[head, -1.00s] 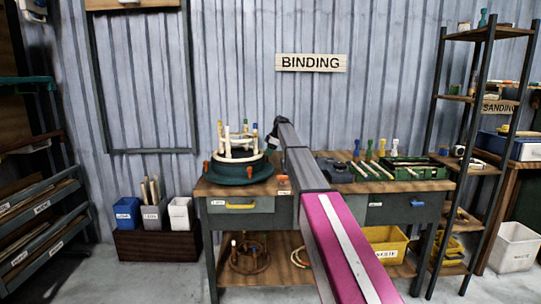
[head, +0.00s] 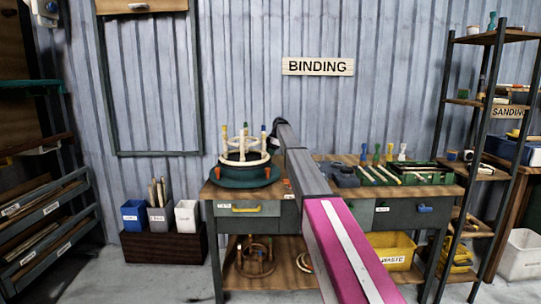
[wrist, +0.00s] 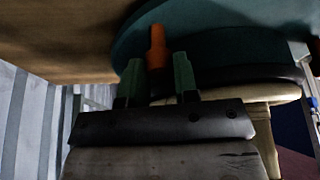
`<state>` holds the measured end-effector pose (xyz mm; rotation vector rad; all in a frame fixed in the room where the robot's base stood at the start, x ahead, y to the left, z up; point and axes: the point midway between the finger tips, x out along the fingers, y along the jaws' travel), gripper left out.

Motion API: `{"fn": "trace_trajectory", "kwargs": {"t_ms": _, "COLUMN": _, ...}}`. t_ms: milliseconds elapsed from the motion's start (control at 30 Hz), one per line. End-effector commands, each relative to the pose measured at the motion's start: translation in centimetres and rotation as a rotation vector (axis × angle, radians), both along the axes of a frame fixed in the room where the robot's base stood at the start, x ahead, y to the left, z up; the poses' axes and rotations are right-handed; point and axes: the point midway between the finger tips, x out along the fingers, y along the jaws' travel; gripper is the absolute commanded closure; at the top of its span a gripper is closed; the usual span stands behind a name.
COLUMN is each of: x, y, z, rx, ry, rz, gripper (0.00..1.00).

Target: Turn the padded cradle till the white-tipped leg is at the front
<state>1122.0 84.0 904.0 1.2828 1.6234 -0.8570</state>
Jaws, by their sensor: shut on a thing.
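The padded cradle (head: 256,182) is a dark teal round turntable at the left of the bench, carrying a pale rattan frame (head: 232,159) with upright legs. In the head view a yellow-tipped leg (head: 225,132) is at the left, and a blue-tipped leg (head: 245,129) is near the middle. A pale-topped leg (head: 263,131) is at the right; I cannot tell whether its tip is white. In the wrist view my gripper (wrist: 158,72) has its green fingers around an orange peg (wrist: 157,42) on the cradle's rim (wrist: 210,30). The gripper is hidden in the head view.
The bench (head: 345,160) also bears a green tray (head: 405,174) and several coloured-top tools at the right. A yellow waste bin (head: 391,250) and a rattan ring piece (head: 254,262) are on the shelf below. Three small bins (head: 160,220) stand left of the bench.

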Motion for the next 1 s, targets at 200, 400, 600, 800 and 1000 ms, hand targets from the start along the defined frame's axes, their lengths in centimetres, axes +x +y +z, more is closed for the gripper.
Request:
{"fn": "trace_trajectory", "kwargs": {"t_ms": 200, "x": 0.23, "y": 0.16, "z": 0.02, "rx": 0.000, "ry": 0.000, "rz": 0.014, "gripper": 1.00}}
{"fn": "trace_trajectory", "kwargs": {"t_ms": 400, "x": 0.22, "y": 0.17, "z": 0.01, "rx": 0.000, "ry": 0.000, "rz": 0.015, "gripper": 1.00}}
{"fn": "trace_trajectory", "kwargs": {"t_ms": 600, "x": 0.21, "y": 0.17, "z": 0.02, "rx": -0.001, "ry": -0.001, "rz": 0.015, "gripper": 0.61}}
{"fn": "trace_trajectory", "kwargs": {"t_ms": 800, "x": 0.21, "y": 0.17, "z": 0.01, "rx": 0.000, "ry": 0.000, "rz": 0.015, "gripper": 0.61}}
{"fn": "trace_trajectory", "kwargs": {"t_ms": 1000, "x": 0.26, "y": 0.02, "z": 0.39, "rx": 0.000, "ry": -0.001, "rz": 0.015, "gripper": 0.61}}
